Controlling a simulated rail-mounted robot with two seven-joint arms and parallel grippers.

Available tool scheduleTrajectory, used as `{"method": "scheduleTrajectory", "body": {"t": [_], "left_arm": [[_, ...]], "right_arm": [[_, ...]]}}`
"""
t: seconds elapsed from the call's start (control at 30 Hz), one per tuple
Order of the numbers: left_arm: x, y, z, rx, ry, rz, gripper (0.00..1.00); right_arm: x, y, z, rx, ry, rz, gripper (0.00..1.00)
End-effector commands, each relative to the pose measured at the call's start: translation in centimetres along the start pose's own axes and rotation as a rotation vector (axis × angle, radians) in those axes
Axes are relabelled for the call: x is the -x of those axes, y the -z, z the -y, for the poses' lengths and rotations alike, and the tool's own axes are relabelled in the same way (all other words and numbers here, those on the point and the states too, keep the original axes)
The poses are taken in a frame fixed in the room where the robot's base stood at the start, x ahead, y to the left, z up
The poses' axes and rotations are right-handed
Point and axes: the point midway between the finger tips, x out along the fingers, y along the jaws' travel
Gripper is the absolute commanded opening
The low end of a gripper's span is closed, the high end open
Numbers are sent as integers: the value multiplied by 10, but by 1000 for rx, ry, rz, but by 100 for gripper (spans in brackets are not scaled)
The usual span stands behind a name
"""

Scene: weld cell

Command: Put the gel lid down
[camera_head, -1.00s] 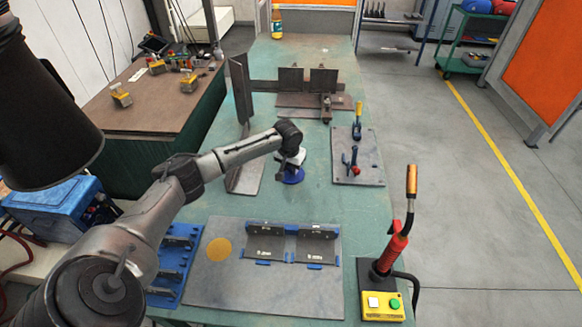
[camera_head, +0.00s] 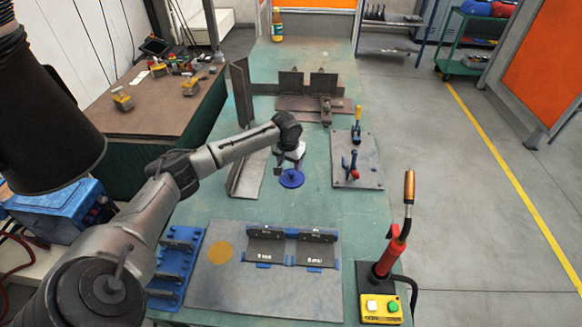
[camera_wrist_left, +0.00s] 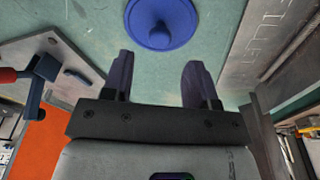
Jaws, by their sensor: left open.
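The gel lid is a round blue disc (camera_head: 291,179) lying on the green table top, near the middle of the head view. In the left wrist view the blue lid (camera_wrist_left: 162,22) shows from above with a knob at its centre, just beyond the fingertips. My left gripper (camera_head: 289,166) is directly above and slightly behind the lid in the head view. Its two fingers (camera_wrist_left: 158,75) are apart with nothing between them, and the lid is clear of them. My right gripper is not in view.
A plate with toggle clamps (camera_head: 358,172) is right of the lid. A steel angle (camera_head: 246,178) stands to its left. A fixture plate with two brackets (camera_head: 210,283) lies in front. A red torch (camera_head: 392,250) stands at front right. Bare green table surrounds the lid.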

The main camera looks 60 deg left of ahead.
Motion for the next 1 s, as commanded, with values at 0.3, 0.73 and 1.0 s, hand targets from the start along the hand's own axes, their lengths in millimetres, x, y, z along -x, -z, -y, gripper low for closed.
{"method": "scheduleTrajectory", "body": {"t": [0.3, 0.73, 1.0], "left_arm": [[53, 0, 0, -1, -1, -1, 53], [69, 0, 0, 0, 0, 0, 53], [69, 0, 0, 0, 0, 0, 53]], "right_arm": [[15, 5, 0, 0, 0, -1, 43], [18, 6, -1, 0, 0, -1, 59], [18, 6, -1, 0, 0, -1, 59]]}}
